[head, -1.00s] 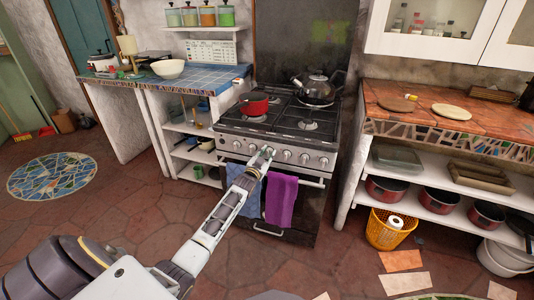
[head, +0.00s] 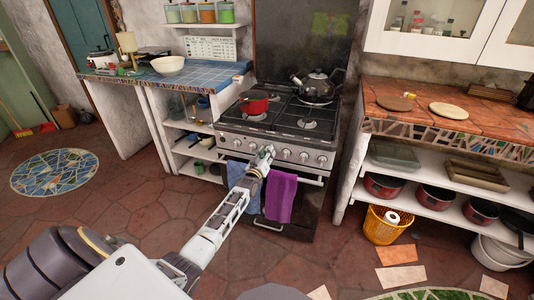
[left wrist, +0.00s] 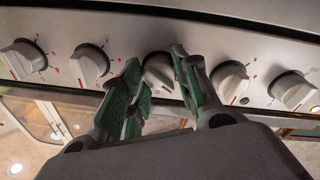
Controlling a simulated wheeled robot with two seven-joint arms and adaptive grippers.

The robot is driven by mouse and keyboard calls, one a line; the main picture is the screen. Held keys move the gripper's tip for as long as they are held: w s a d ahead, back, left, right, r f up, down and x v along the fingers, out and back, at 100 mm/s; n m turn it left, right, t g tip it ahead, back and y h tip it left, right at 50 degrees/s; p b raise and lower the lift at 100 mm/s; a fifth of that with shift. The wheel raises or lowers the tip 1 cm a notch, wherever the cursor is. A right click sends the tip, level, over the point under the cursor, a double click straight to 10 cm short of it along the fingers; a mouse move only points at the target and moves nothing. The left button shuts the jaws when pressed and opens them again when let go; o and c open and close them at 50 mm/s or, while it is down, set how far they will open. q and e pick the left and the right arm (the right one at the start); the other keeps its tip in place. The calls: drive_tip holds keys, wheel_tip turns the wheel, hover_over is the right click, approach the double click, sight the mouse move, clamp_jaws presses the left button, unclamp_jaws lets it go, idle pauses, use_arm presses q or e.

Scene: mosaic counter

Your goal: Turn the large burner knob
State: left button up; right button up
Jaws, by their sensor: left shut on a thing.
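The stove front (head: 235,138) carries a row of several white-faced burner knobs. In the left wrist view the middle burner knob (left wrist: 159,73) sits between the green-padded fingers of my left gripper (left wrist: 155,78), with other knobs (left wrist: 92,64) free on both sides. In the head view my left gripper (head: 264,154) is at the knob row and covers the held knob. It is shut on that knob. The frames do not make clear which burner this knob serves. My right gripper is out of view.
A red pot (head: 254,102) and a dark kettle (head: 315,86) stand on the stove top. A purple towel (head: 281,197) and a blue towel (head: 247,200) hang on the oven handle below. The tiled counter (head: 384,108) is to the right. Floor before the stove is open.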

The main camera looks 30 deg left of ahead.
use_arm(q)
drive_tip(key=shift+n, duration=0.4)
drive_tip(key=o, duration=1)
drive_tip(key=shift+o, duration=0.2)
drive_tip(key=shift+s, duration=0.1)
drive_tip(key=shift+s, duration=0.1)
drive_tip(key=shift+s+d+f, duration=0.1)
drive_tip(key=shift+s+d, duration=0.05)
drive_tip(key=shift+s, duration=0.3)
drive_tip(key=v, duration=1)
drive_tip(key=shift+s, duration=0.35)
drive_tip(key=shift+c, duration=0.3)
